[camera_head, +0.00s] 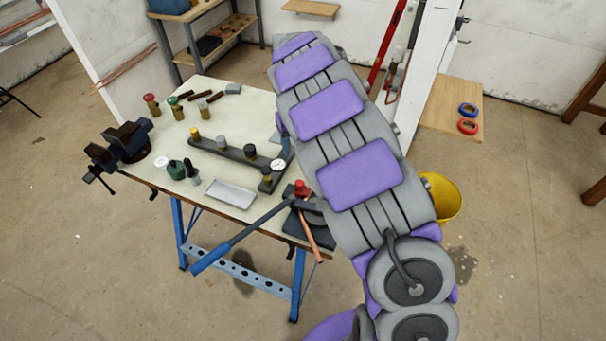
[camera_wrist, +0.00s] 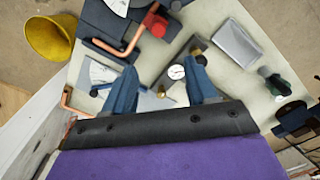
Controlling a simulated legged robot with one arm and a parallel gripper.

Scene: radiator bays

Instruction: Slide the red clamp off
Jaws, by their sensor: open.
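A small red piece, likely the red clamp (camera_head: 301,188), sits on the dark pipe bender (camera_head: 318,226) at the bench's right corner. In the wrist view the red clamp (camera_wrist: 156,22) is near the top, close beside a bent copper pipe (camera_wrist: 132,42). I cannot tell how it is seated. My gripper (camera_wrist: 163,68) is open, with two blue fingers apart and nothing held between them. The clamp lies beyond the fingertips, above the gap in the picture. In the head view my arm hides the gripper.
The workbench (camera_head: 262,215) carries a grey manifold with a gauge (camera_head: 278,165), a metal tray (camera_head: 231,193) and a vise (camera_head: 120,145). The bender's blue-ended handle (camera_head: 210,258) juts past the front edge. A yellow bucket (camera_head: 442,198) stands to the right.

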